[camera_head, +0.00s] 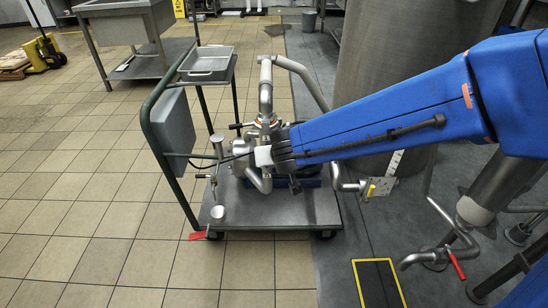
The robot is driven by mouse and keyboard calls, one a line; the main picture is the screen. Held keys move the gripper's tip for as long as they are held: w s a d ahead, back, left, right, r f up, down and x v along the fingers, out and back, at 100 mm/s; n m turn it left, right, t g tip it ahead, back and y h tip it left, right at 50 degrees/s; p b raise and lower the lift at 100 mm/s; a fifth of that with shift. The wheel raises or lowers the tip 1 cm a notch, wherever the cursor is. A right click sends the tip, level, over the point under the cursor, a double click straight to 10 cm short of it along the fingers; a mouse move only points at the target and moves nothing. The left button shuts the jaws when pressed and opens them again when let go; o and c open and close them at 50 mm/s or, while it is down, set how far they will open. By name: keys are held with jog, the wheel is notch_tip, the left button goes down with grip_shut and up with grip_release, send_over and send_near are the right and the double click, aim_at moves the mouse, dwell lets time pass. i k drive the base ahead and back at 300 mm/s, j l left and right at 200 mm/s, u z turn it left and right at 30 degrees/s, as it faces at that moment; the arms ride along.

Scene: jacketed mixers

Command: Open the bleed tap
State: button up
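My blue arm reaches in from the right, and my gripper (264,156) is at its far end, over the pump and pipework on a wheeled cart. The fingers are small and mixed in with the metal behind them, so I cannot see whether they are apart or touching anything. No part is clearly marked as the bleed tap. Small fittings with levers (214,179) stand at the left of the cart's pipework. A tap with a red handle (456,264) is on pipework at the lower right, away from my gripper. A yellow-handled fitting (370,189) sits by the large vessel.
The cart (285,209) has a green frame and a grey tray (207,62) on top. A large steel vessel (375,60) stands behind my arm. A yellow-edged dark floor plate (378,284) lies in front. The tiled floor at left is clear. A steel sink table (125,22) is behind.

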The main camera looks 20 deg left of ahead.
aim_at(205, 176)
jog(key=k+j, duration=0.1)
jog(key=j, duration=0.7)
jog(key=k+j, duration=0.15)
jog(key=j, duration=0.25)
